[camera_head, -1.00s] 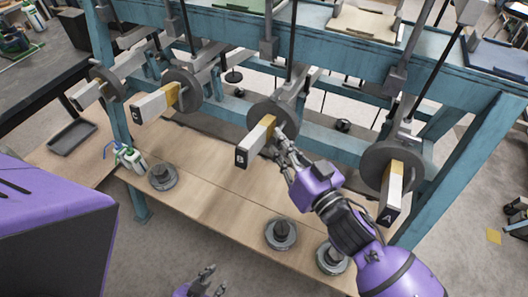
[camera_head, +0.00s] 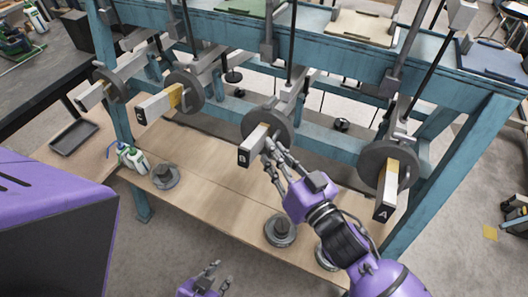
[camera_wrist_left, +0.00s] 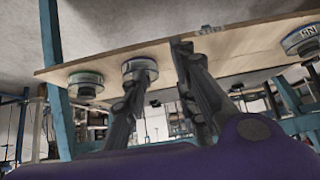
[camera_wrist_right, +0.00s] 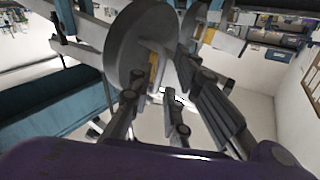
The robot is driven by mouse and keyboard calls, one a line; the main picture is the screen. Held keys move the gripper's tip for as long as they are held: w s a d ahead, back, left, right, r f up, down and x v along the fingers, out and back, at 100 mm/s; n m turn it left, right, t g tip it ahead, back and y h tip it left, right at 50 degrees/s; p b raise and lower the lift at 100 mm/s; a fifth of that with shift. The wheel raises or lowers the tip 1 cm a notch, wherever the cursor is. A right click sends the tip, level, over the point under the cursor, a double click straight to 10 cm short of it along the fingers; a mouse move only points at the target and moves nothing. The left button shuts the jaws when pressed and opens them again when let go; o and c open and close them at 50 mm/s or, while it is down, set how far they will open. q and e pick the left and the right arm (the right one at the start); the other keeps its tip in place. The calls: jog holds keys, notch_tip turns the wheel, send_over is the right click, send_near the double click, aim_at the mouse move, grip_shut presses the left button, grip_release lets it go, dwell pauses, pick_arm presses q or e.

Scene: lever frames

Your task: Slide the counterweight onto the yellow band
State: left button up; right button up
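The counterweight at my right gripper is a grey disc (camera_head: 258,118) on the lever marked B (camera_head: 244,158). The lever has a pale end block with a black tip. In the head view the yellow band on lever B is mostly hidden by the disc and my fingers; a yellow patch (camera_wrist_right: 153,70) shows beside the disc in the right wrist view. My right gripper (camera_head: 270,148) is at the disc's lower right edge, its fingers spread; one fingertip appears against the disc, though contact is unclear. My left gripper (camera_head: 219,270) is open and empty, low in front of the bench.
Lever A (camera_head: 384,208) stands right and lever C (camera_head: 152,107) left, each with its own disc and yellow band. Round weights (camera_head: 280,230) (camera_head: 165,176), a bottle (camera_head: 130,157) and a tray (camera_head: 74,137) are on the bench. Blue frame posts (camera_head: 455,165) flank the levers.

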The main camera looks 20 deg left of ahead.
pick_arm(q)
jog(key=shift+w+a, duration=0.15)
jog(key=shift+a, duration=0.05)
pick_arm(e)
jog(key=shift+o, duration=0.2)
pick_arm(q)
jog(key=shift+w+d+r, duration=0.15)
jog(key=shift+w+r, duration=0.1)
jog(key=shift+w, duration=0.35)
pick_arm(e)
jog(key=v, duration=1.2)
pick_arm(q)
jog(key=shift+s, duration=0.2)
